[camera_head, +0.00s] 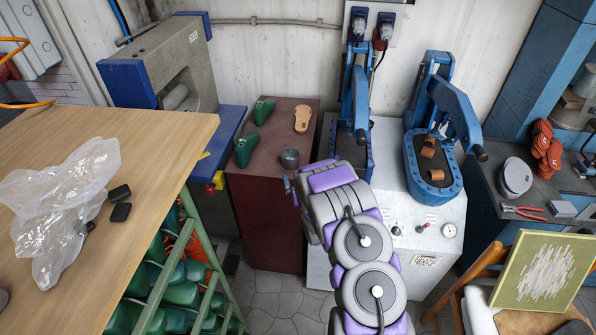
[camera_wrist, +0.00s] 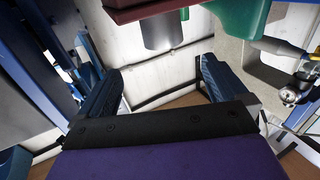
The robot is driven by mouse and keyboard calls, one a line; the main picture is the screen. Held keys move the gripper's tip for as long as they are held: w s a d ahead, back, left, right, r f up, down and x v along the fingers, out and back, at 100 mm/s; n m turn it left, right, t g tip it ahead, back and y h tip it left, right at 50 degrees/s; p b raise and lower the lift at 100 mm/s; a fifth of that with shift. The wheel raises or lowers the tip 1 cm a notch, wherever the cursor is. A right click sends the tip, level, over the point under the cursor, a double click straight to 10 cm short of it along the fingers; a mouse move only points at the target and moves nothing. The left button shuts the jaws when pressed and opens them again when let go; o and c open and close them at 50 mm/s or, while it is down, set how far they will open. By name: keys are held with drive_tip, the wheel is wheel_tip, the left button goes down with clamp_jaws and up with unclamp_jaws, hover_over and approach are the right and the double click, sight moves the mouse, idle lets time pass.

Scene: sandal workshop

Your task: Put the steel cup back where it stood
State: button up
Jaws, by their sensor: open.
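The steel cup (camera_head: 290,158) is a small grey cylinder standing upright on the dark red cabinet (camera_head: 262,184), near its right front part. In the wrist view, which looks upside down, the cup (camera_wrist: 163,30) hangs from the red top at the upper middle. My gripper (camera_head: 290,185) is at the front right edge of the cabinet, just in front of the cup. Its blue fingers (camera_wrist: 160,78) are spread and empty. The cup lies beyond the fingertips, in line with the gap, and appears apart from them.
Blue presses (camera_head: 432,180) on a white machine stand right. A wooden table (camera_head: 150,150) with a plastic bag (camera_head: 62,200) is left. A chair (camera_head: 470,285) stands at lower right.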

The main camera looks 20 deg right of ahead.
drive_tip(key=s+a+r+g, duration=0.4)
drive_tip(key=s+r+g, duration=0.1)
drive_tip(key=s+r, duration=0.15)
drive_tip(key=s+a+r+g, duration=0.3)
drive_tip(key=s+r+g, duration=0.25)
drive_tip(key=r, duration=0.25)
drive_tip(key=s+a+r+g+y, duration=0.1)
drive_tip(key=s+a+r+g, duration=0.2)
drive_tip(key=s, duration=1)
drive_tip(key=s+a+r+n+g+y, duration=0.1)
drive_tip(key=s+a+r+g, duration=0.2)
drive_tip(key=s, duration=1)
drive_tip(key=s+a+r+n+g+y, duration=0.1)
drive_tip(key=s+a+r+g, duration=0.2)
drive_tip(key=s+a, duration=0.5)
drive_tip(key=s+r, duration=0.1)
drive_tip(key=s, duration=0.4)
drive_tip(key=shift+s+a, duration=0.15)
drive_tip(key=shift+a, duration=0.05)
